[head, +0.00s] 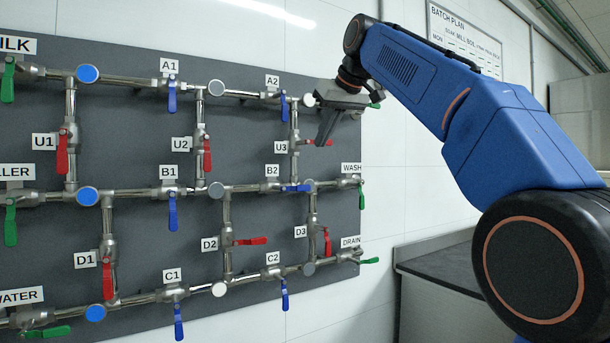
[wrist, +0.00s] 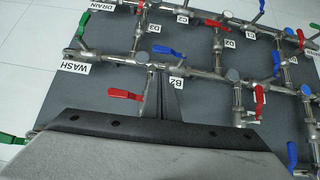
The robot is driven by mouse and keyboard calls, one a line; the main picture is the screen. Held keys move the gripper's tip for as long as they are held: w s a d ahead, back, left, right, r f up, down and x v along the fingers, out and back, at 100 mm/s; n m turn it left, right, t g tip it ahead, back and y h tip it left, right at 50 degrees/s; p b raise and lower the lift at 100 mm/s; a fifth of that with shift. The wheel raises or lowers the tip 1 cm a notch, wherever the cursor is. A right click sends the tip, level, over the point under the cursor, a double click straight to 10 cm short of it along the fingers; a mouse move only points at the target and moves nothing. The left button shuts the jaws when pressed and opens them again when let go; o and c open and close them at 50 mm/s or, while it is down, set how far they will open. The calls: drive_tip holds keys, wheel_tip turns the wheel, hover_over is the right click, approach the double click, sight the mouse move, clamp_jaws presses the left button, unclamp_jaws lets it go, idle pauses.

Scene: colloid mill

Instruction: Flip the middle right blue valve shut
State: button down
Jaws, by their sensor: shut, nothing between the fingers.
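The middle right blue valve, labelled B2, has a blue handle (head: 296,188) lying level along its pipe in the head view. In the wrist view the same blue handle (wrist: 168,50) lies just beyond my fingertips. My gripper (head: 322,143) is shut and empty, pointing down in front of the upper right of the panel, above and right of the B2 handle. In the wrist view my shut fingers (wrist: 158,72) show next to the B2 label, apart from the handle as far as I can tell. They partly hide the pipe there.
The red U3 handle (wrist: 125,95) is close beside my fingers. The blue A2 handle (head: 284,106) hangs down left of my gripper. Below B2, the red D3 handle (head: 327,243) hangs down. The green WASH handle (head: 362,196) hangs at the right edge. A dark counter (head: 440,260) stands right of the panel.

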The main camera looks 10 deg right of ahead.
drive_tip(key=shift+w+a+r, duration=0.1)
drive_tip(key=shift+w+r, duration=0.45)
drive_tip(key=shift+w, duration=0.15)
drive_tip(key=shift+w, duration=0.1)
hover_over(303, 188)
drive_tip(key=s, duration=0.1)
wheel_tip(303, 188, down, 7)
drive_tip(key=shift+s+d+f, duration=0.1)
drive_tip(key=shift+d+f, duration=0.1)
drive_tip(key=shift+f, duration=0.5)
drive_tip(key=shift+s+d+f, duration=0.1)
drive_tip(key=shift+d+f, duration=0.05)
drive_tip(key=shift+f, duration=0.5)
drive_tip(key=shift+d+f, duration=0.2)
drive_tip(key=shift+f, duration=0.5)
drive_tip(key=shift+d, duration=0.1)
